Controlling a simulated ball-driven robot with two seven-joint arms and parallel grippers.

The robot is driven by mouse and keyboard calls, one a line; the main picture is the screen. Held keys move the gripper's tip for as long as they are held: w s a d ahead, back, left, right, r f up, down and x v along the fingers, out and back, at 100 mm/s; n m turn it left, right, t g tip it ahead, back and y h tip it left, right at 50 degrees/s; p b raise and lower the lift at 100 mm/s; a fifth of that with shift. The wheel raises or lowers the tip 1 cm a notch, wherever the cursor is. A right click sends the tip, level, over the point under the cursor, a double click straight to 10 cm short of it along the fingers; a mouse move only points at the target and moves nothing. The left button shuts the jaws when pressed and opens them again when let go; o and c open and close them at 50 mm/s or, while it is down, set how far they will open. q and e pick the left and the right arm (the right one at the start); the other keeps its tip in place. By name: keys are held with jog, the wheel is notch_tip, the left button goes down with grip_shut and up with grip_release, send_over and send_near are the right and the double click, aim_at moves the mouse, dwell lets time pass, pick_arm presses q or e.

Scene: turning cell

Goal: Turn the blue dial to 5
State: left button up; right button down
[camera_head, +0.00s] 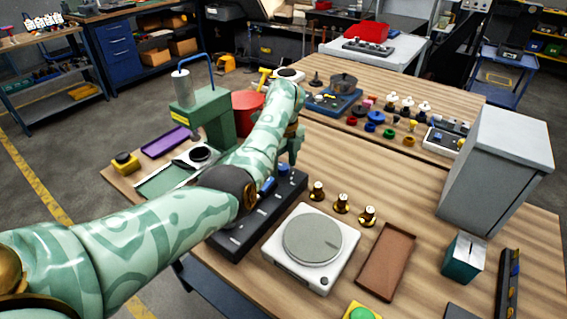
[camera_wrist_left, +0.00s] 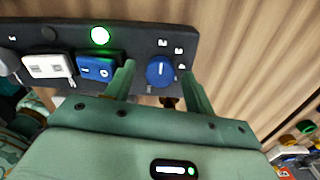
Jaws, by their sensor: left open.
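The blue dial (camera_wrist_left: 160,71) is a round knob on a dark control panel (camera_wrist_left: 128,38). Small pale marks stand around it, too small to read surely, and I cannot tell which number it points at. In the head view the dial shows as a small blue shape (camera_head: 283,170) at the panel's far end, below my left gripper (camera_head: 292,158). In the left wrist view my left gripper (camera_wrist_left: 158,80) is open, with one green finger on either side of the dial. I see no clear contact with it. My right gripper is not in view.
A blue rocker switch (camera_wrist_left: 97,69), a white switch (camera_wrist_left: 48,66) and a lit green lamp (camera_wrist_left: 100,36) share the panel. A white scale (camera_head: 280,272), brass weights (camera_head: 341,204) and a brown tray (camera_head: 386,262) stand right of it. A green press (camera_head: 210,112) stands behind.

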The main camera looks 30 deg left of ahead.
pick_arm(q)
jog(key=c, duration=1)
